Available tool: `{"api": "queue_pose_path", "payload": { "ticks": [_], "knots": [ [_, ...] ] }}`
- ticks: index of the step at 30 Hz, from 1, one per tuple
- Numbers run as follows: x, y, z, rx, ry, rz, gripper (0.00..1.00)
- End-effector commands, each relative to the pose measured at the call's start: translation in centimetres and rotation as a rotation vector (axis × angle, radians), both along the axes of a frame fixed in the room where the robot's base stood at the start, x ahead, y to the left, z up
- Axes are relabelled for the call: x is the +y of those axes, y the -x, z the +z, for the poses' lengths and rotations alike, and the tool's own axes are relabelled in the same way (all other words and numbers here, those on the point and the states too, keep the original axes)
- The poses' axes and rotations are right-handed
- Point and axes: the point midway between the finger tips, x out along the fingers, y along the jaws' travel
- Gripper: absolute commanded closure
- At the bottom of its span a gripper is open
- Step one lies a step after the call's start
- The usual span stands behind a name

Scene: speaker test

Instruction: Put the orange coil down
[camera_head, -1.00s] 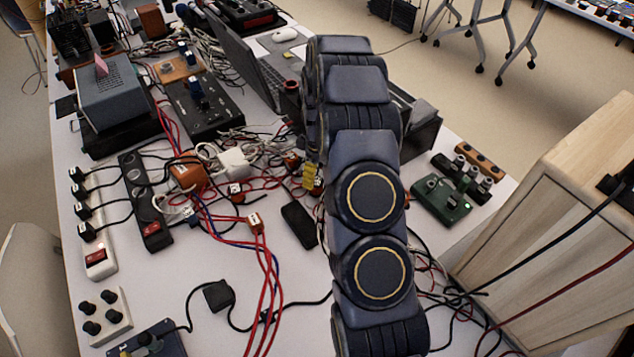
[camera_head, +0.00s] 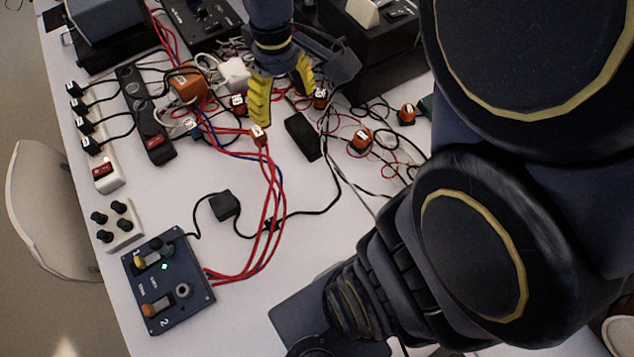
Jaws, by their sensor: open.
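My gripper (camera_head: 286,106) has two yellow fingers, spread apart and pointing down over the wires on the table. I see nothing held between them. Several small orange coils with white labels lie on the table. One coil (camera_head: 320,98) is just right of the right finger, and another coil (camera_head: 361,141) lies further right among thin wires. A third coil (camera_head: 407,114) is beyond it. One orange labelled piece (camera_head: 259,134) is by the left fingertip, at the red wires; whether they touch I cannot tell. I cannot tell which coil the task means.
A black block (camera_head: 303,136) lies below the gripper. A blue control box (camera_head: 168,282) with red wires stands at the front left. Power strips (camera_head: 143,115) line the left side. The white table (camera_head: 300,210) has bare patches at its front middle. My arm hides the right side.

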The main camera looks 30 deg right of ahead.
Motion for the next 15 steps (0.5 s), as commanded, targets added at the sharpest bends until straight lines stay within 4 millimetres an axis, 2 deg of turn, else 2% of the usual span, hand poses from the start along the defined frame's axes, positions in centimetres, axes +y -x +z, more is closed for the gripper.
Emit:
{"api": "queue_pose_path", "payload": {
  "ticks": [1,6,10,15],
  "knots": [
    [1.0,2.3,0.8,0.002,0.008,-0.022,0.43],
    [3.0,9.0,1.8,0.029,0.034,-0.122,0.43],
    [3.5,12.3,1.9,0.037,0.054,-0.181,0.43],
    [3.7,14.1,1.7,0.046,0.061,-0.218,0.43]
  ]
}}
